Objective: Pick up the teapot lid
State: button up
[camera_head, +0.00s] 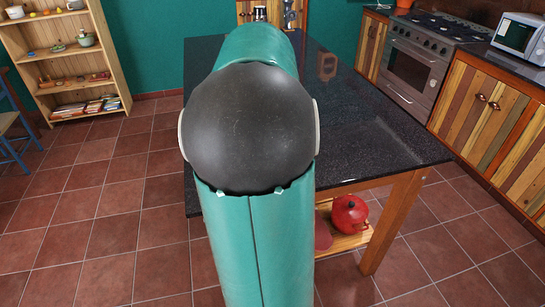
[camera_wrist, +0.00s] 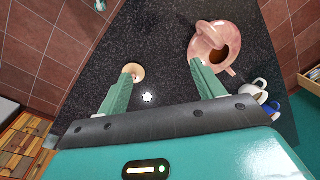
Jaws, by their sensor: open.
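In the wrist view, a pink teapot (camera_wrist: 209,41) stands on the black speckled countertop (camera_wrist: 160,30), its top uncovered and brown liquid showing inside. A small round peach-coloured piece, seemingly the teapot lid (camera_wrist: 137,70), lies on the countertop left of the teapot. My gripper (camera_wrist: 161,69) is open with its two green fingers wide apart. The left fingertip overlaps the lid in the picture; I cannot tell whether they touch. The right fingertip is in front of the teapot's lower left side. In the head view my arm hides the teapot and lid.
White and blue cups (camera_wrist: 270,109) stand right of the right finger. In the head view the black table (camera_head: 385,125) has bare room on its right, and a red pot (camera_head: 349,215) sits on its lower shelf. A stove (camera_head: 425,60) and microwave (camera_head: 517,36) stand at the right.

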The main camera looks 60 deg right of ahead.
jog(key=s+d+f+m+g, duration=0.1)
jog(key=s+d+f+m, duration=0.1)
jog(key=s+d+m, duration=0.5)
jog(key=f+n, duration=0.1)
jog(key=f, duration=0.1)
jog(key=d+f+n, duration=0.1)
jog(key=f, duration=0.2)
jog(key=w+d+f+n, duration=0.1)
jog(key=f, duration=0.1)
jog(key=shift+w+f, duration=0.1)
jog(key=shift+f, duration=0.15)
jog(key=f, duration=0.5)
jog(key=shift+w+a+f, duration=0.15)
jog(key=shift+w+f, duration=0.1)
jog(key=shift+f, duration=0.05)
grip_shut()
